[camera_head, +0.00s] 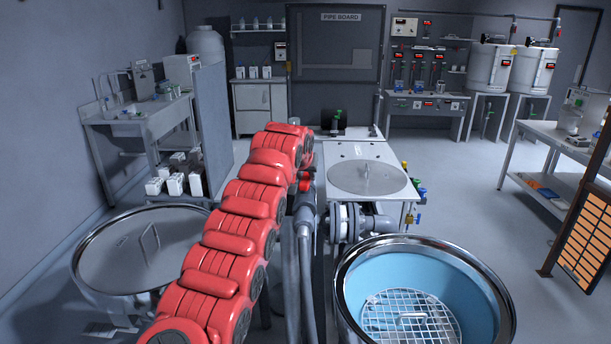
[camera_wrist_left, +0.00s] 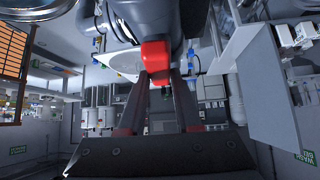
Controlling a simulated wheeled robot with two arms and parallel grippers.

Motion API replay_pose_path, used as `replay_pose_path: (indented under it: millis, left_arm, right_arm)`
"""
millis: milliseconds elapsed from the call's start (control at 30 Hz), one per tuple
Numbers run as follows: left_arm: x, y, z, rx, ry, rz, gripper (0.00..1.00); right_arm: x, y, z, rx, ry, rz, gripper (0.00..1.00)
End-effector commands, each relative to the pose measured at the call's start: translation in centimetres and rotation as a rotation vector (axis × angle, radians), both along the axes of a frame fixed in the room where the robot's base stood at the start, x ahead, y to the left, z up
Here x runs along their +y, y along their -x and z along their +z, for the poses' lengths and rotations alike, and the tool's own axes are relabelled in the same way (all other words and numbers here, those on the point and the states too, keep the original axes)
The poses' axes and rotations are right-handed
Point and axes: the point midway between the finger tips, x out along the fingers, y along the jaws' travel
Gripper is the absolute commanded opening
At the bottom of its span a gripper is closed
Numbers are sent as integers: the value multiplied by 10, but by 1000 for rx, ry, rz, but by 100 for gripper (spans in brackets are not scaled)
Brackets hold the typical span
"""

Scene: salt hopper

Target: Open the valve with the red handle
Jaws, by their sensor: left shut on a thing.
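The valve's red handle (camera_head: 305,185) sits on a grey pipe fitting (camera_head: 308,212), just beyond the end of my red left arm in the head view. In the left wrist view the red handle (camera_wrist_left: 157,56) is between the fingertips of my left gripper (camera_wrist_left: 158,76), which is shut on it. The grey valve body (camera_wrist_left: 140,22) is close beside the handle. In the head view my arm hides most of the left gripper. My right gripper is not in view.
An open steel vat (camera_head: 350,305) with blue lining and a wire grid stands front right. A lidded vat (camera_head: 92,262) stands front left. A white bench (camera_head: 335,150) with a round lid is behind the valve. Open floor (camera_head: 460,215) lies to the right.

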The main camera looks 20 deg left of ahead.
Motion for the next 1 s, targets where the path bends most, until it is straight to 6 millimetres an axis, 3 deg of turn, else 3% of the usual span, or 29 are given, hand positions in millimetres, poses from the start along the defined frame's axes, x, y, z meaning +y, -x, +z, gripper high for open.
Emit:
replay_pose_path:
  millis: [333,600,633,767,800,1000]
  left_arm:
    - [0,0,1,3,0,145,0]
    - [2,0,-1,1,-1,156,0]
    - [2,0,-1,1,-1,156,34]
    - [2,0,-1,1,0,156,58]
    - [2,0,0,1,0,156,62]
    - [1,0,0,1,-1,155,62]
  right_arm:
    - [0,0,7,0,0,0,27]
    - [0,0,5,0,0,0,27]
    - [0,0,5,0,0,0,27]
    - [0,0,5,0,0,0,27]
    - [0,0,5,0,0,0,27]
    - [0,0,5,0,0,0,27]
